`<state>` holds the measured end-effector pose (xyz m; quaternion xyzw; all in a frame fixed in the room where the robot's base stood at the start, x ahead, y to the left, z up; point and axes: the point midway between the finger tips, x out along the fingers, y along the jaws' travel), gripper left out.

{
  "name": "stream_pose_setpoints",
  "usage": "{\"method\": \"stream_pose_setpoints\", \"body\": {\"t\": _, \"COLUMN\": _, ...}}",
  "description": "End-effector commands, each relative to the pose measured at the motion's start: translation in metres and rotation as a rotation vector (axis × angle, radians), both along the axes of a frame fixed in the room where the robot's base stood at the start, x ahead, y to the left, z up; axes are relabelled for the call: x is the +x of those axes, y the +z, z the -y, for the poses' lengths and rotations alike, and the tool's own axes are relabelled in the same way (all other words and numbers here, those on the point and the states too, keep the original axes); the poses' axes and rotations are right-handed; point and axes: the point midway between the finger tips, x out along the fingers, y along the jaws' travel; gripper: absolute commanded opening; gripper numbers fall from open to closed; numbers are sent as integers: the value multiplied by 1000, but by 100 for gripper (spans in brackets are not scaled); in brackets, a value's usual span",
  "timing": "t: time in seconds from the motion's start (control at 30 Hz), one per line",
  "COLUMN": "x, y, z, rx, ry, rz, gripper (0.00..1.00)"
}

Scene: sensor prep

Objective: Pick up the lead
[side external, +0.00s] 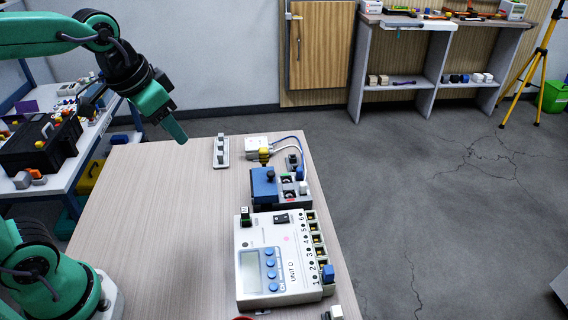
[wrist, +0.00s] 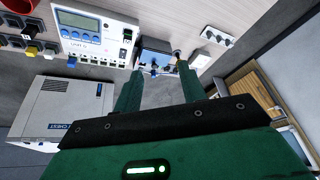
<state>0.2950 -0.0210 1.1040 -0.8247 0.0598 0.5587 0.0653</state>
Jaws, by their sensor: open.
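A thin blue cable (side external: 290,139) loops from a small white box (side external: 257,146) at the back of the table. A yellow plug (side external: 264,156) and a pale cable sit in front of that box; I cannot tell for sure which of these is the lead. In the wrist view, the white box (wrist: 200,62) and a blue-topped device (wrist: 154,45) show beyond the fingers, with the cables too small to trace. My gripper (wrist: 158,72) is open with nothing between its green fingers. In the side view, my gripper (side external: 172,124) hangs above the table's back left, apart from the cables.
A white meter marked UNIT D (side external: 280,258) stands at the table's front right, with the blue-topped device (side external: 266,186) behind it. The left of the wooden table (side external: 175,215) is clear.

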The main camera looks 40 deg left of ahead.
Motion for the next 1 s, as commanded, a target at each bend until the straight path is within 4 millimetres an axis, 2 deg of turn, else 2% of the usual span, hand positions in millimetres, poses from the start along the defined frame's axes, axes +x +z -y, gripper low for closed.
{"method": "stream_pose_setpoints", "body": {"t": 0.27, "x": 53, "y": 0, "z": 20, "rx": 31, "ry": -115, "rz": -75, "gripper": 41}}
{"method": "stream_pose_setpoints", "body": {"t": 0.47, "x": 90, "y": -9, "z": 37, "rx": 52, "ry": -198, "rz": -125, "gripper": 41}}
{"method": "stream_pose_setpoints", "body": {"t": 0.77, "x": 143, "y": -34, "z": 68, "rx": 82, "ry": -324, "rz": -200, "gripper": 41}}
{"method": "stream_pose_setpoints", "body": {"t": 1.0, "x": 180, "y": -65, "z": 95, "rx": 105, "ry": -425, "rz": -261, "gripper": 41}}
